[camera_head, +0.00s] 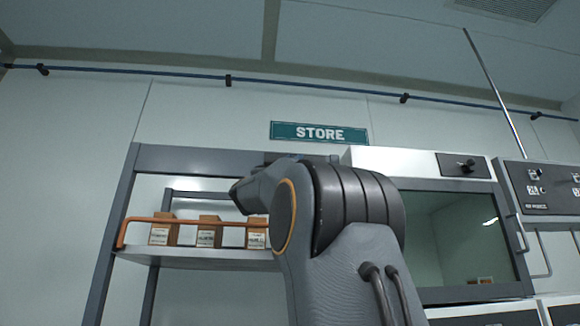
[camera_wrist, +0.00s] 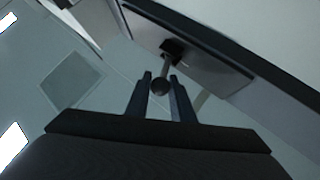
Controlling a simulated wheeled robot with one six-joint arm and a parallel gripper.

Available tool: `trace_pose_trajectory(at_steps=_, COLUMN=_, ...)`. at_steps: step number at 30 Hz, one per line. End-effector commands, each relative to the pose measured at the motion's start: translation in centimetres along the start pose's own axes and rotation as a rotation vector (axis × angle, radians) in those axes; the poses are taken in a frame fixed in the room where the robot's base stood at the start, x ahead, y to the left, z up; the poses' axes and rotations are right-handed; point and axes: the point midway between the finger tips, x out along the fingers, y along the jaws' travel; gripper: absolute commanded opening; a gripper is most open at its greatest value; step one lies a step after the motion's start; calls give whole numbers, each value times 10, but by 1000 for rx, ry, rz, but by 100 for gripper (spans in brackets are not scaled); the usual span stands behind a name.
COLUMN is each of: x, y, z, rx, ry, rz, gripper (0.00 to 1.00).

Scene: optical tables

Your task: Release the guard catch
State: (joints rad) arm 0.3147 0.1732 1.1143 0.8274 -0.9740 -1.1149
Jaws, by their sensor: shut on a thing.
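In the wrist view, the catch is a dark round knob (camera_wrist: 160,86) on a short stem. The stem comes from a black block (camera_wrist: 174,48) on a grey plate (camera_wrist: 215,69). My gripper (camera_wrist: 160,80) is shut on the knob, with one finger on each side of it. In the head view, my arm hides the gripper and the knob. A dark plate (camera_head: 284,157) shows partly behind my arm at the top of the shelf unit. An orange guard bar (camera_head: 180,220) runs across the front of the shelf.
Several small labelled boxes (camera_head: 209,232) stand on the shelf behind the bar. A teal STORE sign (camera_head: 319,133) is on the wall above. A control panel (camera_head: 540,207) stands farther right.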

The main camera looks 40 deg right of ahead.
Motion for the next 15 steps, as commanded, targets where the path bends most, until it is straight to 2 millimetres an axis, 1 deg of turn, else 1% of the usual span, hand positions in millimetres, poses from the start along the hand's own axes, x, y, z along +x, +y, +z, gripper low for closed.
trace_pose_trajectory(at_steps=1, x=-1, y=5, z=0, rx=23, ry=-2, rz=-20, gripper=0)
trace_pose_trajectory(at_steps=6, x=2, y=14, z=1, rx=125, ry=-28, rz=-122, gripper=0)
trace_pose_trajectory(at_steps=15, x=7, y=21, z=3, rx=258, ry=-64, rz=-255, gripper=0)
